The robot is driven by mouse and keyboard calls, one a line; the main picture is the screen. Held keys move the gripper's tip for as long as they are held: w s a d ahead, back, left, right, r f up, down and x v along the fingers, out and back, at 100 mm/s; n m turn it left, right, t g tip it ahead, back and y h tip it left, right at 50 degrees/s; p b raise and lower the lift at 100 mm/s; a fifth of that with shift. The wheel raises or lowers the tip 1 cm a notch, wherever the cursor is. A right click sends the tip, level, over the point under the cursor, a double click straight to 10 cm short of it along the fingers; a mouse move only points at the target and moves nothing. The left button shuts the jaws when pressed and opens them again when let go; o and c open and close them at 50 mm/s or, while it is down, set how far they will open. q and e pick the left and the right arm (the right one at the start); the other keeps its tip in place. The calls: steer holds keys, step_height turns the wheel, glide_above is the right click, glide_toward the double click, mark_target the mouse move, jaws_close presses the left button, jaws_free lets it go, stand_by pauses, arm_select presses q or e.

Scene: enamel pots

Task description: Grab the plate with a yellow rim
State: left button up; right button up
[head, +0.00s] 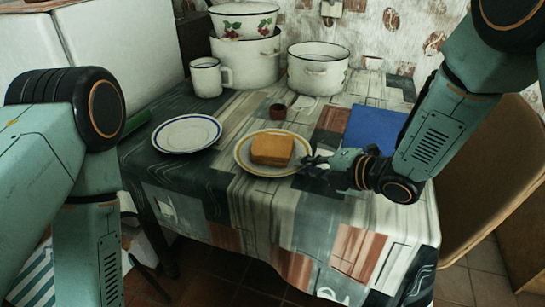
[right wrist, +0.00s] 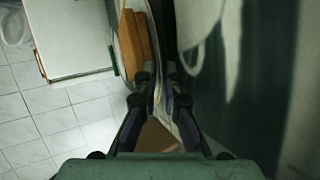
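The plate with a yellow rim (head: 243,160) lies near the front of the table, with an orange-brown block (head: 272,150) on it. My right gripper (head: 312,161) is at the plate's right edge. In the right wrist view, its fingertips (right wrist: 159,75) are close together, one on each side of the plate's edge (right wrist: 124,62); whether they press on it is unclear. The block (right wrist: 138,35) also shows there. A plate with a blue rim (head: 186,134) lies to the left. My left gripper is out of view; only its arm shows at the left.
A white mug (head: 208,78), enamel pots (head: 318,70) and a stacked bowl (head: 244,20) stand at the back. A blue flat item (head: 375,128) lies to the right. A chair (head: 490,170) is beside the table.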

steer(key=shift+w+d, duration=0.1)
steer(key=shift+d, duration=0.05)
jaws_close()
steer(key=shift+r, duration=0.1)
